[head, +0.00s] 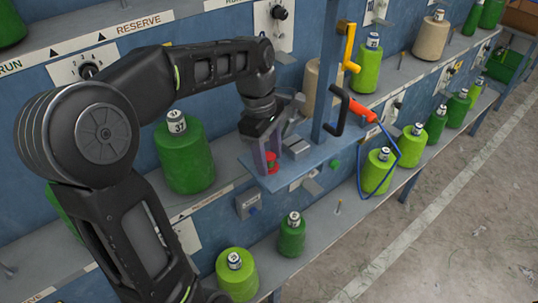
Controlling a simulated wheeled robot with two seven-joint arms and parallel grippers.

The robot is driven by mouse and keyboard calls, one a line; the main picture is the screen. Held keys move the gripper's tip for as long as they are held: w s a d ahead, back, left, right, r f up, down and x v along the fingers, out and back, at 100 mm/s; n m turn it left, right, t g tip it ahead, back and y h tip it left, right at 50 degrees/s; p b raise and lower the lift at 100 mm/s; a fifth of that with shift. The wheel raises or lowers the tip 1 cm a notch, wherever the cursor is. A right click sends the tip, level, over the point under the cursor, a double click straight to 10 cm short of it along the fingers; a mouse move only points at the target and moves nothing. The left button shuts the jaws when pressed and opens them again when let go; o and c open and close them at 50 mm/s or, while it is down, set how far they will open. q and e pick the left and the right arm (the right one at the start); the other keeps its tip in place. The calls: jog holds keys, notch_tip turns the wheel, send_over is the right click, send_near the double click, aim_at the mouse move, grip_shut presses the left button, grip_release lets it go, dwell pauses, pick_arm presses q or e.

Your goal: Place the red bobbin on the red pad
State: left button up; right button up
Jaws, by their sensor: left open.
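My left gripper (266,157) reaches down from above over a small blue shelf (292,176) in the middle of the view. Its jaws are open. A small red piece (271,167) shows at its fingertips, on the left part of the shelf. It looks like the red bobbin, but fingers partly cover it, and I cannot tell whether they touch it. I cannot make out a separate red pad. My right gripper is not in view.
A blue post (327,70) rises behind the shelf, with a black hook (345,108), a yellow handle (350,48) and a red-orange tool (361,109) beside it. Large green bobbins (184,158) stand on the rack ledges around. Open floor (450,230) lies at the right.

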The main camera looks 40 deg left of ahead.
pick_arm(q)
jog(key=shift+r, duration=0.6)
jog(key=r, duration=0.3)
jog(key=r+p, duration=0.1)
jog(key=r, duration=0.1)
jog(key=shift+a, duration=0.4)
notch_tip(320, 180, up, 6)
jog(key=p, duration=0.6)
jog(key=shift+a, duration=0.45)
jog(key=shift+s+f, duration=0.1)
